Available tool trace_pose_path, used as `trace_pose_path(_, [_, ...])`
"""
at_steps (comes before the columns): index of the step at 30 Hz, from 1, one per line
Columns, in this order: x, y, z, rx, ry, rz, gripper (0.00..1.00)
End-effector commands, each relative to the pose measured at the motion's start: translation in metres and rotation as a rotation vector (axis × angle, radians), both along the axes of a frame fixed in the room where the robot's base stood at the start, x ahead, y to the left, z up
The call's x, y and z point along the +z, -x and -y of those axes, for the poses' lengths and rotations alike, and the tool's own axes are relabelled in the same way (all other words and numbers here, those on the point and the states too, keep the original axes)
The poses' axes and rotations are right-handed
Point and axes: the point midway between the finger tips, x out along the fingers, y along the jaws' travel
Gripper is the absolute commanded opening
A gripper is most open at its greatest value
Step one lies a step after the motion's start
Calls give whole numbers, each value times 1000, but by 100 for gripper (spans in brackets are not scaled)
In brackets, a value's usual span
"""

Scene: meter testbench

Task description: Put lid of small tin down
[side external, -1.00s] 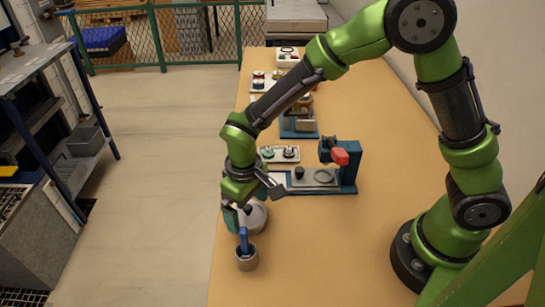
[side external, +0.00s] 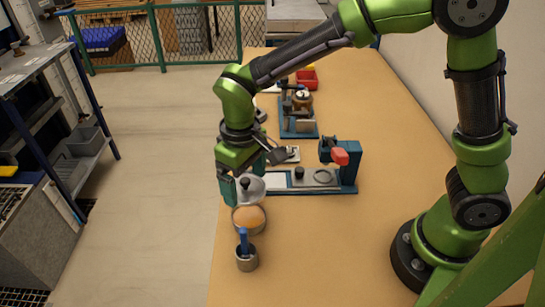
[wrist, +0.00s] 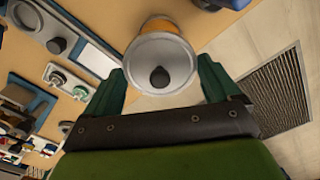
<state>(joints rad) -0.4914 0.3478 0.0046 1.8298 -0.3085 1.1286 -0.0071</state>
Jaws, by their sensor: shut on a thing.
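My gripper (side external: 241,184) is shut on the lid (side external: 255,190), a round grey metal disc with a black knob. In the wrist view the lid (wrist: 178,62) sits between my two green fingers, with its knob side towards the camera. The lid is off the small tin (side external: 237,224), held above and behind it in the side view. The tin stands open on the bench, and its orange-tan inside shows. Part of the tin (wrist: 160,24) shows beyond the lid in the wrist view.
A small grey cup (side external: 247,262) with a blue-handled tool stands in front of the tin. A blue fixture (side external: 348,168) with a red part and a plate is to the right. More fixtures lie behind. The front right bench (side external: 310,250) is clear.

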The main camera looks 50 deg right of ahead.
Motion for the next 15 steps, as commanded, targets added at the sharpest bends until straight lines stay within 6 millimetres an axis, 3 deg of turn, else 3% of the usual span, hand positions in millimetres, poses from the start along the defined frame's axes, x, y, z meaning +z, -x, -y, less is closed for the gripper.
trace_pose_path(2, [15,1,-3,9,-7,13,61])
trace_pose_path(5, [21,20,-2,22,-6,3,61])
trace_pose_path(15, [-14,111,24,-225,4,-10,61])
